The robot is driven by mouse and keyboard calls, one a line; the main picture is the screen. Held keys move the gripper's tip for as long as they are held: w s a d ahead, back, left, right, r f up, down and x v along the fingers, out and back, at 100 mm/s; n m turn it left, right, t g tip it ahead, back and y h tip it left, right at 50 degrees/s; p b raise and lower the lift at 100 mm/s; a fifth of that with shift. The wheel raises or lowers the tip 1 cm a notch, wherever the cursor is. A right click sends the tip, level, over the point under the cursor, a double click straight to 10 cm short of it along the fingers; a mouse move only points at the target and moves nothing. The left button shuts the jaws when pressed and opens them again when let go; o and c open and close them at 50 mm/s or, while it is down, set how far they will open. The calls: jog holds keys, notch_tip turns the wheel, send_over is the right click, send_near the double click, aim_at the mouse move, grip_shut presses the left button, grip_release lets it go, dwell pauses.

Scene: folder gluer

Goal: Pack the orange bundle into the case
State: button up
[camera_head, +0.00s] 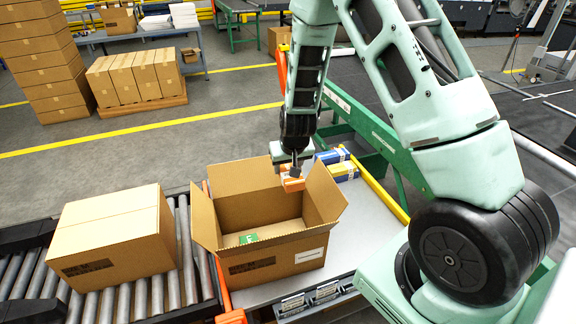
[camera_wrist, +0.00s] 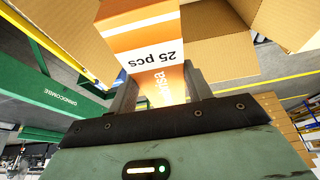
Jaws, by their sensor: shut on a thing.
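The orange bundle (camera_head: 292,181) is held by my gripper (camera_head: 293,170) above the right back side of the open case. In the wrist view the bundle (camera_wrist: 150,50) shows a white band reading "25 pcs", and it sits between the two fingers of my gripper (camera_wrist: 160,92). The case (camera_head: 265,255) is an open cardboard box with its flaps spread, on a grey table. A green-marked piece (camera_head: 249,238) lies inside the case. The case's cardboard also shows in the wrist view (camera_wrist: 225,45). The bundle's lower end is partly hidden by the case's flap in the head view.
Blue and yellow bundles (camera_head: 340,166) lie on the table (camera_head: 330,262) behind the case, to the right. A closed carton (camera_head: 115,240) stands on the roller conveyor (camera_head: 183,265) to the left. A green machine beam (camera_head: 365,122) runs behind the table.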

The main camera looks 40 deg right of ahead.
aim_at(296, 184)
jog(key=shift+w+f+b, duration=0.15)
jog(key=shift+f+b, duration=0.2)
jog(key=shift+f, duration=0.1)
notch_tip(296, 184, down, 18)
jog(key=b, duration=1.4)
jog(key=o, duration=1.1)
jog(key=p+v, duration=0.1)
jog(key=v, duration=1.6)
jog(key=shift+r, duration=0.2)
